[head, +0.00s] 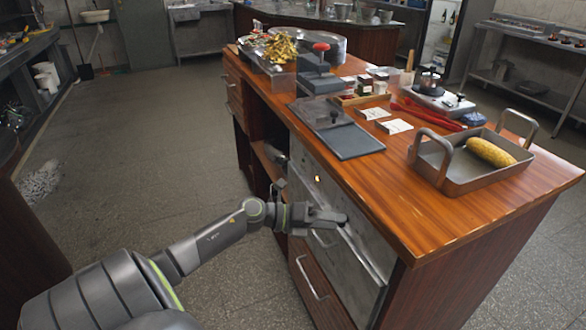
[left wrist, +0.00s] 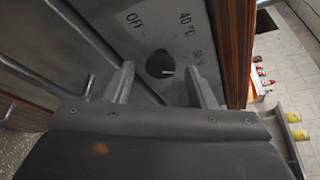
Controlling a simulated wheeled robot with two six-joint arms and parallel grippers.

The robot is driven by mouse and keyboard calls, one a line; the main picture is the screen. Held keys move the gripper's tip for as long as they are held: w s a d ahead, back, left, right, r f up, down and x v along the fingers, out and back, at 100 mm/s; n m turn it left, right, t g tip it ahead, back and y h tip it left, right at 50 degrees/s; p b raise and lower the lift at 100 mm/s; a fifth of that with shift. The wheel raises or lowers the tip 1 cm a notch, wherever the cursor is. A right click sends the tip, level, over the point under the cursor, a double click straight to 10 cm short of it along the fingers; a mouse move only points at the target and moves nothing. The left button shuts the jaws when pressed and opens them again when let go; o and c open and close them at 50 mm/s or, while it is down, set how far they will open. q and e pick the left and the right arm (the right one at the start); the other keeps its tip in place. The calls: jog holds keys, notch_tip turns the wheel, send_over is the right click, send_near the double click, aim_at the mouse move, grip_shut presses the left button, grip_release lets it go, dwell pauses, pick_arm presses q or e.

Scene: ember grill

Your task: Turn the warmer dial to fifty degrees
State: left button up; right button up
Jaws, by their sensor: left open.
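The warmer dial (left wrist: 160,64) is a round black knob on a grey metal panel (left wrist: 150,25) in the left wrist view. The panel is marked OFF, 40 °C and, partly hidden by a finger, what looks like 50 °C. A pale mark on the knob points right in the picture; I cannot tell its exact setting. My left gripper (left wrist: 162,84) is open, with one finger on each side of the knob and visible gaps between. In the head view, the left gripper (head: 332,216) is at the warmer's metal front (head: 345,245) and the dial cannot be made out. My right gripper is out of view.
The wooden counter (head: 440,215) overhangs the warmer front. On it are a metal tray (head: 455,180) with a corn cob (head: 490,152), a dark board (head: 350,140) and red tongs (head: 430,117). A drawer handle (head: 310,280) juts out below. The floor left of the counter is open.

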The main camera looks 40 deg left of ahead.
pick_arm(q)
jog(key=p+v, duration=0.1)
jog(key=v, duration=1.5)
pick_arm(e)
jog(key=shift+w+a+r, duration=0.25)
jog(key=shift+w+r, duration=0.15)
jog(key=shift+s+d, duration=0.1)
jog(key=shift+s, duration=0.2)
